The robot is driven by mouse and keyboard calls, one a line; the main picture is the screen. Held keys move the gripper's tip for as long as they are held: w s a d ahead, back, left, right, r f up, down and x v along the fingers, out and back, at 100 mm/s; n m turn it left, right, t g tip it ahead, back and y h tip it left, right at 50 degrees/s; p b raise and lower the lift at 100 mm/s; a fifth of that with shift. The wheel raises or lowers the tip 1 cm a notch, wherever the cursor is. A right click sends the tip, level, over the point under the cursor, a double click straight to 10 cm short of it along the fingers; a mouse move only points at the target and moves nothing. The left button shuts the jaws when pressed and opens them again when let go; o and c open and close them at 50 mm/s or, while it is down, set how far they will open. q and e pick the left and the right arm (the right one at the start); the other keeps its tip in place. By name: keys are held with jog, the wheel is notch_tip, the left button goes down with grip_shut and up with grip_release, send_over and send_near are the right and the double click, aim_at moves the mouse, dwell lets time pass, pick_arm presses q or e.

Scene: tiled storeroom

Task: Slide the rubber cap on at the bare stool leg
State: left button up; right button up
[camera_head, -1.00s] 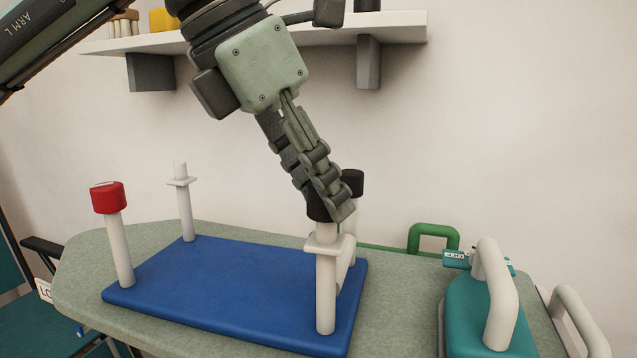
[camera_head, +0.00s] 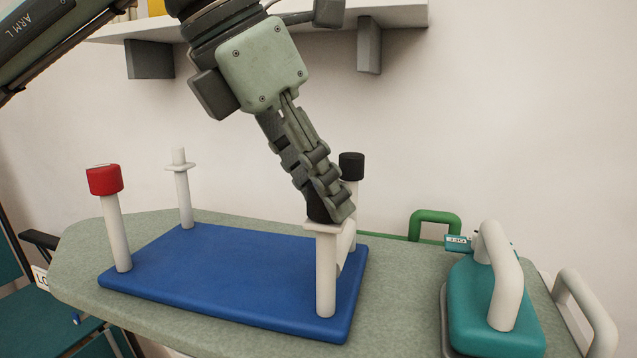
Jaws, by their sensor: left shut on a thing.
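An upturned stool with a blue seat (camera_head: 220,270) lies on a grey-green board, its white legs pointing up. My left gripper (camera_head: 330,207), reaching down from above, is shut on a black cap (camera_head: 318,208). The cap sits over the tip of the near right leg (camera_head: 326,275), its lower edge at or close to the leg's collar (camera_head: 325,228); the gripper partly hides it. The far left leg (camera_head: 184,200) has a bare narrow tip above its collar. The near left leg wears a red cap (camera_head: 104,179); the far right leg wears a black cap (camera_head: 351,166). My right gripper is out of view.
A teal iron-like object (camera_head: 490,310) with a white handle stands at the right of the board (camera_head: 80,265). A green handle (camera_head: 434,222) is behind it. A wall shelf (camera_head: 395,18) is above. The blue seat's middle is clear.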

pick_arm(q)
jog(key=o, duration=1)
jog(key=v, duration=1.2)
